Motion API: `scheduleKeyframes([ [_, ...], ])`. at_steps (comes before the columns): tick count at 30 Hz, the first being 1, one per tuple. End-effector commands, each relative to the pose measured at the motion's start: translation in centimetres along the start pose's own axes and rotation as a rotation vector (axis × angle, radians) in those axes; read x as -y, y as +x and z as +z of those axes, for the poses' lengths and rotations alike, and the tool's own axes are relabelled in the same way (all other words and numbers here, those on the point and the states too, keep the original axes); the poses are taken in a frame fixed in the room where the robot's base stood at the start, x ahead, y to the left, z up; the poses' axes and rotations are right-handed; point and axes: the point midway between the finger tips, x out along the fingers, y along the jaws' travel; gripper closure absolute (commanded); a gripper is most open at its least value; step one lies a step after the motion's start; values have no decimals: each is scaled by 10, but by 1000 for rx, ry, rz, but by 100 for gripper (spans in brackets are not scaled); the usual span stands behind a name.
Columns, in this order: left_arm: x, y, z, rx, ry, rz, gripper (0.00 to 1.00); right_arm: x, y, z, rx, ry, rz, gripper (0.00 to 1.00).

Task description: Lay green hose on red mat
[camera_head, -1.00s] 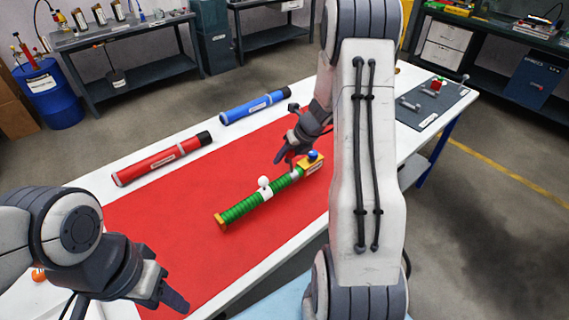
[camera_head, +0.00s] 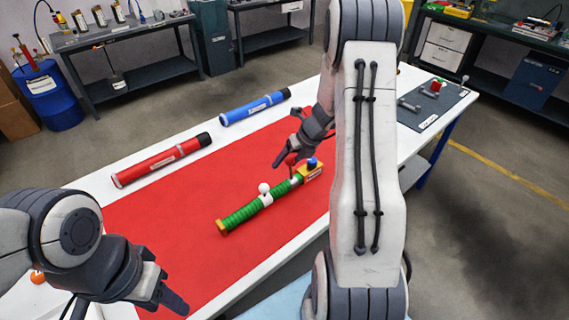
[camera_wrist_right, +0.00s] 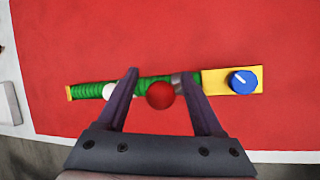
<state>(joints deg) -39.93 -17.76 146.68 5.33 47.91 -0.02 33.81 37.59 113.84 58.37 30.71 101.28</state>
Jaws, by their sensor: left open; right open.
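The green hose (camera_head: 245,214) lies on the red mat (camera_head: 165,225), slanting from lower left to upper right. It has a yellow left end, a white ball, a red ball and a yellow block (camera_head: 311,171) with a blue knob at its right end. My right gripper (camera_head: 284,160) is open at the hose's right half. In the right wrist view, its fingers (camera_wrist_right: 158,75) stand apart over the hose (camera_wrist_right: 152,84), with the red ball (camera_wrist_right: 160,95) between them. My left gripper (camera_head: 167,288) is open and empty at the lower left, apart from the hose.
A red tube (camera_head: 160,161) and a blue tube (camera_head: 254,107) lie along the table's back edge. A dark tray (camera_head: 433,104) with small parts lies at the right end. My right arm hides part of the table. The mat left of the hose is clear.

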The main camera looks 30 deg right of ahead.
Motion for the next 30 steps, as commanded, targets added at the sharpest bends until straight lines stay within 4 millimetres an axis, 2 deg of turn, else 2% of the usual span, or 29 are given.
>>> scheduleKeyframes([
  [1,0,-4,0,0,0,0,50,0,-14,1,3,-1,-2,32],
  [6,-1,-9,0,0,0,0,50,0,-51,1,4,0,-4,32],
  [12,-1,-13,-1,0,0,0,50,0,-86,1,3,0,-2,32],
  [17,-1,-14,-1,0,0,0,50,0,-100,0,1,0,-1,32],
  [23,-1,-14,-1,0,0,0,50,-3,-102,0,-5,-17,2,32],
  [26,-1,-14,-1,0,0,0,50,-30,-100,0,-31,-160,18,32],
  [29,-1,-14,-1,0,0,0,50,-87,-96,-6,-86,-501,60,32],
  [30,-1,-14,-1,0,0,0,50,-116,-96,-13,-113,-686,86,32],
])
